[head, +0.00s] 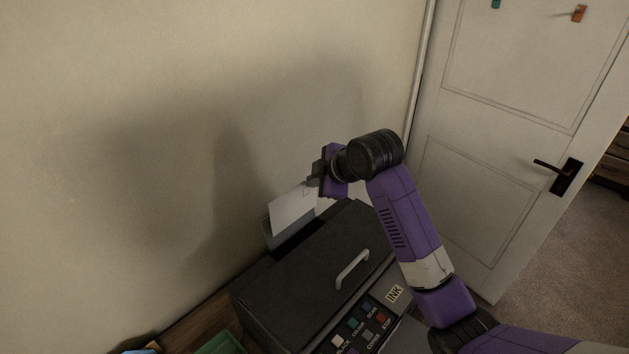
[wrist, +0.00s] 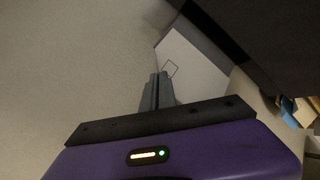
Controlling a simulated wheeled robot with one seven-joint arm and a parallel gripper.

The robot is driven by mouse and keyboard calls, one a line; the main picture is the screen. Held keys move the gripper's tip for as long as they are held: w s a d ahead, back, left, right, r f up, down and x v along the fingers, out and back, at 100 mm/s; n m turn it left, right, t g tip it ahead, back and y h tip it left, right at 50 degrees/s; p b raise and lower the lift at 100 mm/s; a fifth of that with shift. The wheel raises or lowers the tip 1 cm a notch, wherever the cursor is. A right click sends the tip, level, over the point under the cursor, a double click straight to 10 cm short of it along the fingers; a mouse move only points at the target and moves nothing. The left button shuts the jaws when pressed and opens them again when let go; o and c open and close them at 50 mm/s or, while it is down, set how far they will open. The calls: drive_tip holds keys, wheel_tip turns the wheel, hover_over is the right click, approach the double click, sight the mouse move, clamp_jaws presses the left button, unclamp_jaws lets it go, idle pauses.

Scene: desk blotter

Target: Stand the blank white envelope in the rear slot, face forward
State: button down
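The white envelope (head: 292,211) is tilted at the back of the dark printer (head: 310,275), in front of the grey rear support (head: 270,232). Its lower edge meets the rear slot area, but I cannot tell how deep it sits. In the wrist view the envelope (wrist: 188,58) shows a small outlined square near my fingertips and no writing that I can make out. My gripper (head: 314,184) is at the envelope's upper right corner. In the wrist view its fingers (wrist: 157,80) are close together, shut on that corner.
The printer has a pale lid handle (head: 352,269), coloured buttons and an INK label (head: 395,294). A wall stands close behind and left. A green tray (head: 222,344) lies on the wooden desk at lower left. A white door (head: 500,150) is at the right.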

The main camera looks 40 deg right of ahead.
idle(0.3)
drive_tip(key=shift+s+f+b, duration=0.1)
drive_tip(key=shift+f+b, duration=3.7)
drive_tip(key=shift+f, duration=2.1)
drive_tip(key=c, duration=1.6)
unclamp_jaws()
drive_tip(key=v, duration=0.7)
drive_tip(key=shift+s+r+b, duration=0.25)
drive_tip(key=shift+s+b, duration=0.05)
